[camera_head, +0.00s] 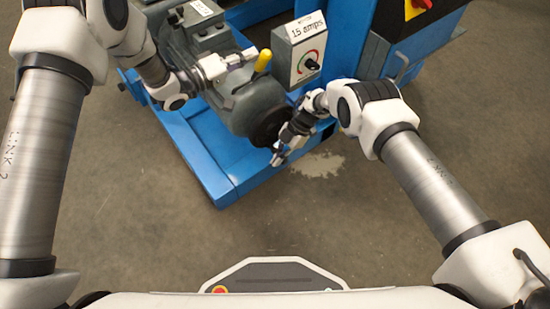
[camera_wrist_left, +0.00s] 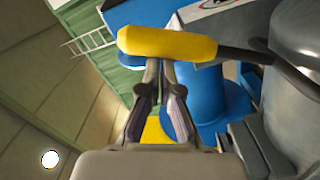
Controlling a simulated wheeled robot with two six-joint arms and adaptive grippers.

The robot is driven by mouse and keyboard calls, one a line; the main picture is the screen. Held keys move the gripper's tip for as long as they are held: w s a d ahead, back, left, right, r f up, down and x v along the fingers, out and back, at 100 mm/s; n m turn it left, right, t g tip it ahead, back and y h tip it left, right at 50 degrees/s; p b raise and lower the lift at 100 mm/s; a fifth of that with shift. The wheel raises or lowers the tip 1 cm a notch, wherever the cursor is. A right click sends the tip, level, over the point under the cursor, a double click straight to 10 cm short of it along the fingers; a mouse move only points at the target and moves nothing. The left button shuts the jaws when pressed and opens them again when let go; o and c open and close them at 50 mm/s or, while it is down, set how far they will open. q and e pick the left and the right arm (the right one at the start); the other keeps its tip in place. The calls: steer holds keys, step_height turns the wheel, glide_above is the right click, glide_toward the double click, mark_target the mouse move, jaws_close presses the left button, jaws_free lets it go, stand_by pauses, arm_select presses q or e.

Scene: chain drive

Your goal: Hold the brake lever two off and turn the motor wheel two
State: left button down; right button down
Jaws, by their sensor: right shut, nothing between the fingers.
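The brake lever with its yellow handle (camera_head: 263,60) rises above the grey motor housing (camera_head: 245,103). My left gripper (camera_head: 250,54) is beside the handle, with its fingers close together. In the left wrist view the yellow handle (camera_wrist_left: 167,44) lies across the fingertips (camera_wrist_left: 160,70) and hides their ends; I cannot tell whether they touch it. The motor wheel (camera_head: 268,127) is a dark disc on the housing's near end, partly hidden by my right arm. My right gripper (camera_head: 279,157) is shut and empty, pointing down beside the wheel's lower rim; contact is unclear.
A control box (camera_head: 305,55) labelled "15 amps" with a dial stands right of the lever, close to my right wrist. The blue machine base (camera_head: 212,178) surrounds the motor. A pale patch (camera_head: 318,164) marks the floor. Open floor lies in front.

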steer(key=shift+w+d+f, duration=0.25)
steer(key=shift+d+f, duration=0.05)
steer(key=shift+d, duration=0.1)
stand_by(0.5)
step_height(320, 180, up, 9)
steer(key=s+a, duration=0.1)
steer(key=shift+a, duration=0.35)
stand_by(0.9)
